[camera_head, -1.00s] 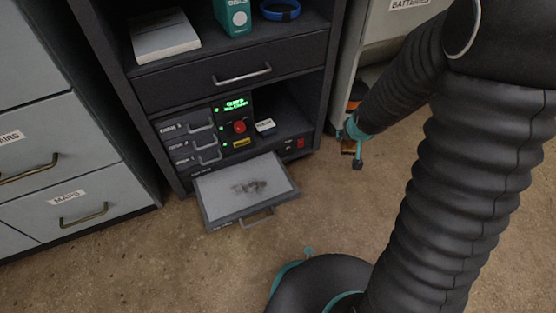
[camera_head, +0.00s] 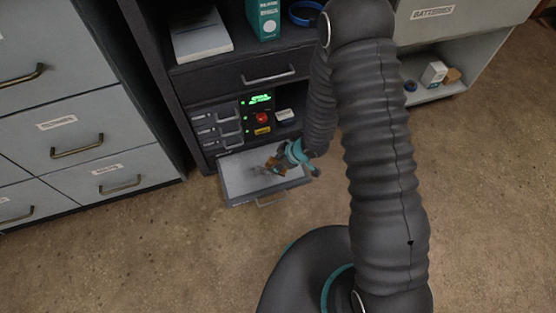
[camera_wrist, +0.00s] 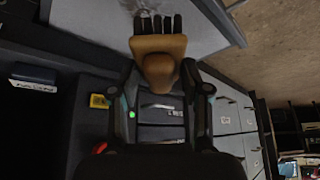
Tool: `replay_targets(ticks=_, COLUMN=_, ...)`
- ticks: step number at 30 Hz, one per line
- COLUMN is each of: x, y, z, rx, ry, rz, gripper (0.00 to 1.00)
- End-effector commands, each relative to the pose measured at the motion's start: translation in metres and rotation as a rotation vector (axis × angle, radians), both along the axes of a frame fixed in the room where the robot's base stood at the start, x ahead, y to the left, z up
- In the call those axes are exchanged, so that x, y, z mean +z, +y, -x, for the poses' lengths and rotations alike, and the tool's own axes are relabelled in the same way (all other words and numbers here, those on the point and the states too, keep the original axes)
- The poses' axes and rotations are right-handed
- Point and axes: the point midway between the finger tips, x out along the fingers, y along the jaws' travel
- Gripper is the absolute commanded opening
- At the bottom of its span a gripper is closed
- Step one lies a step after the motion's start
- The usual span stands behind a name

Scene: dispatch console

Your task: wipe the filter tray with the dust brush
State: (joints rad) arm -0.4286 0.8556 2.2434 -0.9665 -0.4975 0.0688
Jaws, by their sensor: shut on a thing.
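The filter tray (camera_head: 236,181) is pulled out low at the front of the dark cabinet, its pale surface carrying a grey dust smudge (camera_head: 258,171). My gripper (camera_head: 287,156) is over the tray's right part, shut on the dust brush (camera_head: 272,163). In the wrist view, the brush (camera_wrist: 158,58) has a tan-orange wooden body held between the two fingers, with dark bristles pointing to the tray (camera_wrist: 90,22). The bristle tips lie by the edge of the dust. I cannot tell whether they touch the surface. The brush partly hides the dust in the head view.
Above the tray are a panel with a red button (camera_head: 262,118), small handled drawers (camera_head: 228,124) and a closed drawer (camera_head: 262,72). Grey filing drawers (camera_head: 85,140) stand left, a shelf unit (camera_head: 450,60) right. The floor in front is clear.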

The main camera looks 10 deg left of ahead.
Motion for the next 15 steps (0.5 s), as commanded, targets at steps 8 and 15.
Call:
replay_targets(ticks=8, x=-0.016, y=0.000, z=0.000, rx=0.000, ry=0.000, rz=0.000, gripper=0.15)
replay_targets(ticks=15, x=-0.040, y=0.000, z=0.000, rx=0.000, ry=-0.001, rz=0.000, gripper=0.15)
